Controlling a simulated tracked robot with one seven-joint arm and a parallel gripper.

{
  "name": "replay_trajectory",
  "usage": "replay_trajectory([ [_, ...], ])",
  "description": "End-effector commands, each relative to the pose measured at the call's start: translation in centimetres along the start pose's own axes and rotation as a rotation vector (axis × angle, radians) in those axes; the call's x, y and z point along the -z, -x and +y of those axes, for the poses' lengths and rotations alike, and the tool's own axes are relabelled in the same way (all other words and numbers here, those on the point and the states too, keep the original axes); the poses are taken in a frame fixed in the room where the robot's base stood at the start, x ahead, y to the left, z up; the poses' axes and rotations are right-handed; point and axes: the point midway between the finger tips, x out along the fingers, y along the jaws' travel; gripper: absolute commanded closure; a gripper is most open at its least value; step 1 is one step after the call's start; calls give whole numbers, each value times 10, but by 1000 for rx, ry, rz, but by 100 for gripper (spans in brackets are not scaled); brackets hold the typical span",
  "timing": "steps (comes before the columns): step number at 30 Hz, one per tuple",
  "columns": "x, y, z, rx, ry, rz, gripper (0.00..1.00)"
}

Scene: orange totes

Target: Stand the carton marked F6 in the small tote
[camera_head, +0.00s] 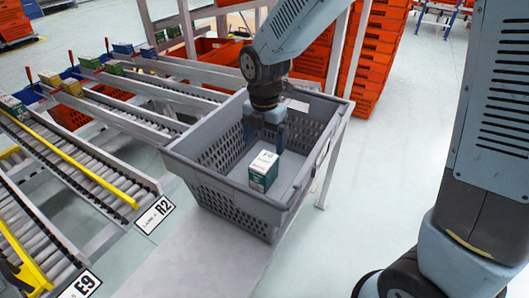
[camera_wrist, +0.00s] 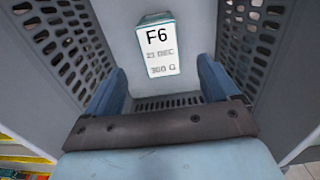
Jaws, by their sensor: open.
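My gripper (camera_head: 265,140) is inside the tote, just behind the carton, with the fingers apart. The fingers of my gripper also show in the wrist view (camera_wrist: 160,90), with nothing between them. The carton and fingers look apart.
The tote's perforated walls surround my gripper closely. Roller lanes with signs R2 (camera_head: 155,215) and E9 (camera_head: 79,286) lie to the left. Several small cartons (camera_head: 72,87) sit on the far lanes. Stacked orange totes (camera_head: 375,60) stand behind.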

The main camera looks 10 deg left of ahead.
Motion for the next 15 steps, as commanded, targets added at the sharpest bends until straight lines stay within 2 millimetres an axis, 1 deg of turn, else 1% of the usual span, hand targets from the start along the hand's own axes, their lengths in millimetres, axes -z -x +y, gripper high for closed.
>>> replay_trajectory([
  [1, 0, 6, 0, -2, -1, -1, 12],
  [4, 0, 14, 0, 0, 0, 0, 12],
  [12, 0, 19, 0, 0, -1, 0, 12],
  [15, -3, 24, -5, -6, -37, -4, 12],
])
